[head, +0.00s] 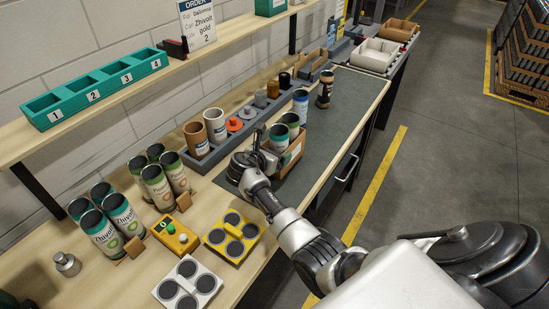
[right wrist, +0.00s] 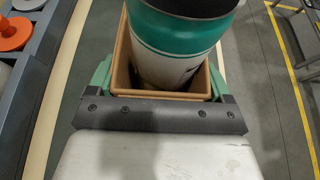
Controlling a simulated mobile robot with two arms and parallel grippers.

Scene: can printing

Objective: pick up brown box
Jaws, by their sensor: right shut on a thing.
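Whether the box touches the mat is hard to tell. My left gripper does not show.
A grey tray (head: 205,165) with cups and an orange disc (head: 234,125) runs beside the box. A white-blue can (head: 300,104) and a dark-brown can (head: 325,90) stand beyond it.

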